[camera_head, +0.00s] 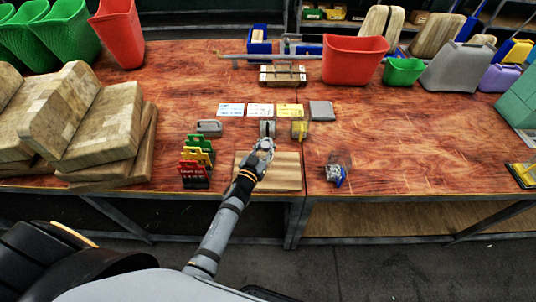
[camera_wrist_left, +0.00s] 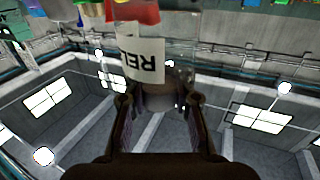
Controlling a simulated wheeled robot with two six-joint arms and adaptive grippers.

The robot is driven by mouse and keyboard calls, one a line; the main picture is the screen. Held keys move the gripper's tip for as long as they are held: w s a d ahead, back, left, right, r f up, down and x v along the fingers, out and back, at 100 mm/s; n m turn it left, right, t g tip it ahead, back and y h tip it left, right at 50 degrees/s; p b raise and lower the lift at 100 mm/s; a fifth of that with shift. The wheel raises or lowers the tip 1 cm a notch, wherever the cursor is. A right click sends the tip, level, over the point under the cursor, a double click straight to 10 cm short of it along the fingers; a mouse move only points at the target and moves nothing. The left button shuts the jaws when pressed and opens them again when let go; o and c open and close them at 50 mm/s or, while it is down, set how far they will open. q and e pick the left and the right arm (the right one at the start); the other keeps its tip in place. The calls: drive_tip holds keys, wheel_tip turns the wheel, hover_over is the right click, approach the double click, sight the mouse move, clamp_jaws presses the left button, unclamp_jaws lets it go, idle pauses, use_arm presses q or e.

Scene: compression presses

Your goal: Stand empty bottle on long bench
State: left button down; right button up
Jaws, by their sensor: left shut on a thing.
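My left gripper (camera_head: 265,146) is over the front middle of the red-brown wooden bench (camera_head: 240,85), above a pale wooden board. It is shut on a clear, see-through thing, which looks like the empty bottle (camera_wrist_left: 160,100), between the fingers in the left wrist view. In the head view the bottle is too small and pale to make out against the gripper. Whether its base touches anything cannot be told. A white label (camera_wrist_left: 143,60) with inverted letters "REL" shows just beyond the fingers; whether it is on the bottle is unclear. My right gripper is not in view.
The pale board (camera_head: 285,173) lies at the bench's front edge. Coloured cards (camera_head: 195,165) stand left of it, and a small metal and blue item (camera_head: 338,176) lies right. Thick wooden blocks (camera_head: 95,120) fill the left. Bare wood shows right of centre (camera_head: 420,135).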

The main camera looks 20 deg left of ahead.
use_arm(q)
drive_tip(key=f+b, duration=0.1)
drive_tip(key=f, duration=0.1)
drive_tip(key=f+b, duration=0.1)
drive_tip(key=b, duration=0.1)
drive_tip(key=shift+w+d+f, duration=0.1)
drive_tip(key=shift+w+f, duration=0.3)
drive_tip(key=shift+f, duration=0.2)
drive_tip(key=shift+r, duration=0.1)
drive_tip(key=c, duration=1.1)
unclamp_jaws()
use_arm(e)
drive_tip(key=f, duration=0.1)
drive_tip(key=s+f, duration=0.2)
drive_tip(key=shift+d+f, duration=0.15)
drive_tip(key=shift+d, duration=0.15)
